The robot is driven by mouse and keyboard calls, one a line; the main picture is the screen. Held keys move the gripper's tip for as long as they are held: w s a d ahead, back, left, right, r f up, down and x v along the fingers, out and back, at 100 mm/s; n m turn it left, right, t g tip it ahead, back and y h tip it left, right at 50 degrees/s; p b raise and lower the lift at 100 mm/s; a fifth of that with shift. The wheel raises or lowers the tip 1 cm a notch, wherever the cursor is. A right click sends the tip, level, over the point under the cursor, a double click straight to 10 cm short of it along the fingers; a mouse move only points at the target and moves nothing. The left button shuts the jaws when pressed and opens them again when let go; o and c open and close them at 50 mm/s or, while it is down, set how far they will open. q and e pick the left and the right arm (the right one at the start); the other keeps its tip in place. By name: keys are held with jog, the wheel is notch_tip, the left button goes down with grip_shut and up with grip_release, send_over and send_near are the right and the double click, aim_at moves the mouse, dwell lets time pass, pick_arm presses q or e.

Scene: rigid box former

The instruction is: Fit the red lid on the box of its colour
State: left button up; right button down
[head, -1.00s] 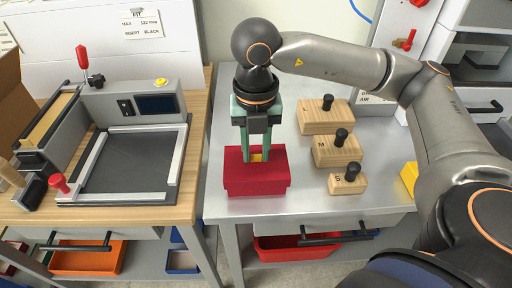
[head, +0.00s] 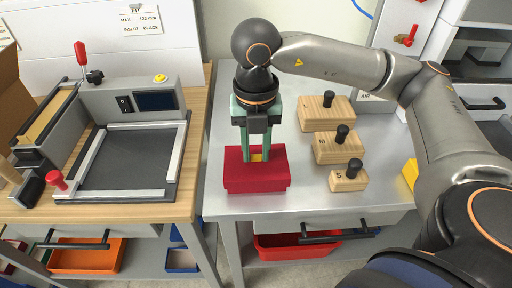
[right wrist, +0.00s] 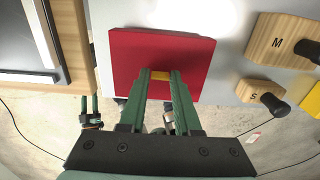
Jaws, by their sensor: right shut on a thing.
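The red lid (head: 240,158) sits on top of the red box (head: 257,186) near the front left of the metal table. The two look flush and level, but I cannot tell whether the lid is fully seated. My right gripper (head: 256,156) points straight down and is shut on the yellow grip tab (right wrist: 161,75) at the middle of the lid. In the right wrist view the lid (right wrist: 190,55) hides the box under it. My left gripper (right wrist: 90,103) shows small and far below in the right wrist view, empty, its fingers apart.
Three wooden blocks with black knobs, large (head: 318,117), M (head: 330,150) and S (head: 345,182), stand to the right of the box. A yellow item (head: 410,173) lies at the right edge. A grey machine (head: 130,150) stands on the wooden bench at left.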

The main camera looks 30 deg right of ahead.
pick_arm(q)
jog(key=shift+f, duration=0.2)
pick_arm(e)
jog(key=shift+f, duration=0.25)
jog(key=c, duration=0.5)
grip_release()
jog(key=shift+c, duration=0.2)
jog(key=shift+r, duration=0.45)
pick_arm(q)
notch_tip(320, 180, up, 3)
jog(key=shift+w+f+p, duration=0.1)
jog(key=shift+f+p, duration=0.05)
jog(key=shift+p, duration=0.9)
pick_arm(e)
notch_tip(320, 180, up, 12)
jog(key=shift+f, duration=0.15)
